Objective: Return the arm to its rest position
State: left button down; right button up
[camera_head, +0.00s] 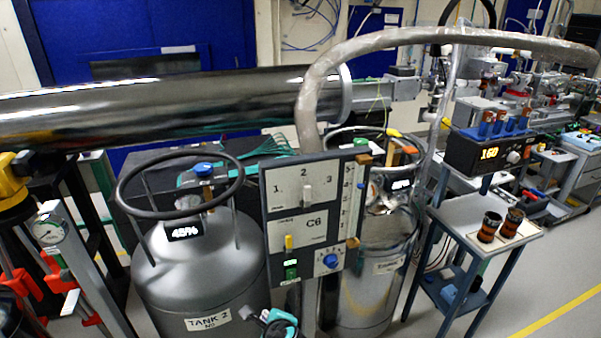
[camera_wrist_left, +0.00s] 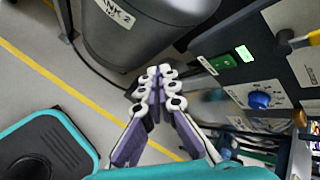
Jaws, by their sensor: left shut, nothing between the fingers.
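My right gripper is in neither view.
The grey tank labelled TANK 2 (camera_head: 196,265) stands left of the gripper. The C6 panel (camera_head: 300,226) with its blue knob (camera_wrist_left: 260,100) is close by. A second tank (camera_head: 368,290) and a blue-legged cart (camera_head: 462,215) stand right. Open floor (camera_head: 540,290) lies beyond.

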pick_arm(q)
jog(key=s+a+r+n+h, duration=0.1)
jog(key=s+a+n, duration=0.3)
jog(key=n, duration=0.6)
jog(key=s+a+r+n+g+h, duration=0.1)
jog(key=s+a+n, duration=0.4)
jog(key=n, duration=0.6)
notch_tip(320, 180, up, 2)
jog(key=s+h, duration=0.1)
jog(key=s, duration=0.1)
jog(key=shift+s+a+r+g+h, duration=0.15)
jog(key=shift+s+a+g+h, duration=0.15)
jog(key=shift+s, duration=0.1)
